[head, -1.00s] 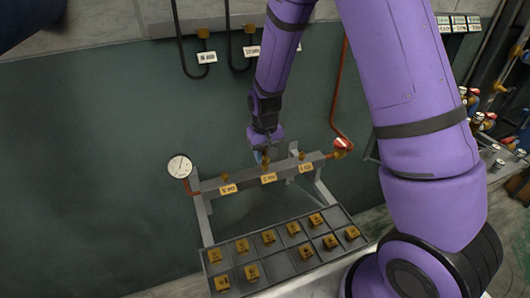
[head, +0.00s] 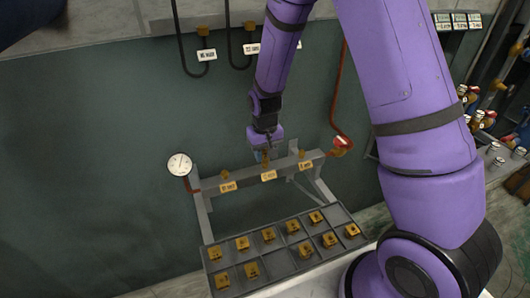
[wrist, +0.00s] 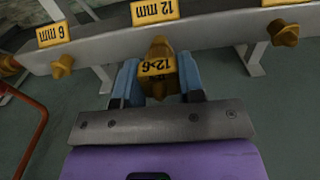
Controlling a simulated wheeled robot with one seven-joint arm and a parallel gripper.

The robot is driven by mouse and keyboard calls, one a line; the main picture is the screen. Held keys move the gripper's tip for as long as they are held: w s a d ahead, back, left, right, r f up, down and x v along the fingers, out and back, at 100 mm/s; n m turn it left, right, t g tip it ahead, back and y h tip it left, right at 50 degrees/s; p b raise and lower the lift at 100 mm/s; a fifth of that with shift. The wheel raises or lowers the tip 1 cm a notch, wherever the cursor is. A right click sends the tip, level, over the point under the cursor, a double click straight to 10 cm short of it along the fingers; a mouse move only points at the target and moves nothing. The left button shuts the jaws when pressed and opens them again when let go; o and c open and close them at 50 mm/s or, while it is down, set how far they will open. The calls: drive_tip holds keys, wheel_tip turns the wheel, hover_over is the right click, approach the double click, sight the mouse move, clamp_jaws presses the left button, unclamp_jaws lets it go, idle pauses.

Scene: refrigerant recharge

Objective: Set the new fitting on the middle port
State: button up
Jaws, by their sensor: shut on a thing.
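My gripper (wrist: 157,80) is shut on a brass fitting (wrist: 157,52) marked "12-6", between its two blue fingers. In the head view my gripper (head: 264,151) is above the middle of the grey manifold bar (head: 211,185), pointing down. The fitting lines up with the middle port, labelled "12 mm" (wrist: 155,11); the port itself is hidden behind the fitting and fingers. I cannot tell whether the fitting touches the port or sits fully on it. The left port (head: 225,175) and right port (head: 303,154) show brass pieces on the bar.
A partitioned tray (head: 227,262) with several brass fittings stands in front of the bar. A round gauge (head: 179,164) is at the bar's left end. A red valve (head: 341,142) with a copper pipe is at its right end. Black hoses (head: 182,50) hang behind.

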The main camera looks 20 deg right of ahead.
drive_tip(key=shift+f, duration=0.3)
drive_tip(key=o, duration=1.1)
wheel_tip(320, 180, up, 11)
drive_tip(key=shift+f, duration=0.1)
drive_tip(key=shift+r, duration=3)
